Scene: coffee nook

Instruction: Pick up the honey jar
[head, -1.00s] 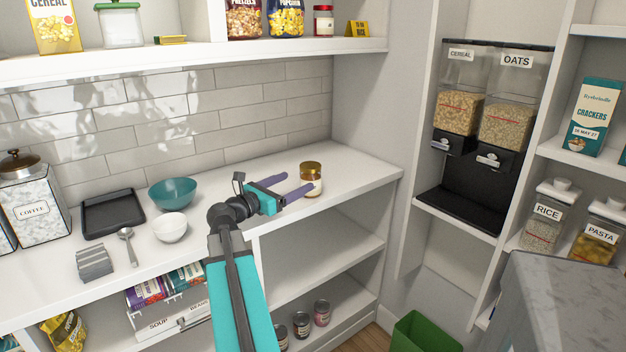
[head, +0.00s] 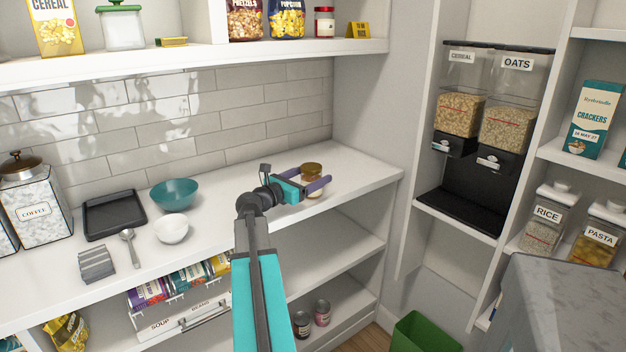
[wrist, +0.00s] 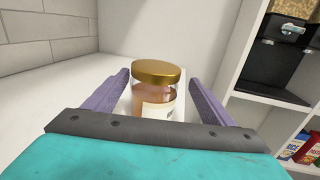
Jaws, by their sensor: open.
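The honey jar (head: 312,170) has a gold lid and a pale label, and stands upright on the white counter (head: 350,180) near its right end. My gripper (head: 316,181) is open, with its two purple fingers on either side of the jar. In the wrist view the jar (wrist: 155,95) stands between the fingers, with a gap visible beside it. The jar's lower part is hidden behind the gripper body. I cannot tell whether either finger touches it.
A teal bowl (head: 174,193), a white bowl (head: 172,230), a spoon (head: 130,246) and a black tray (head: 114,216) are on the counter to the left. A shelf (head: 200,60) runs above. Dispensers (head: 485,125) stand at the right.

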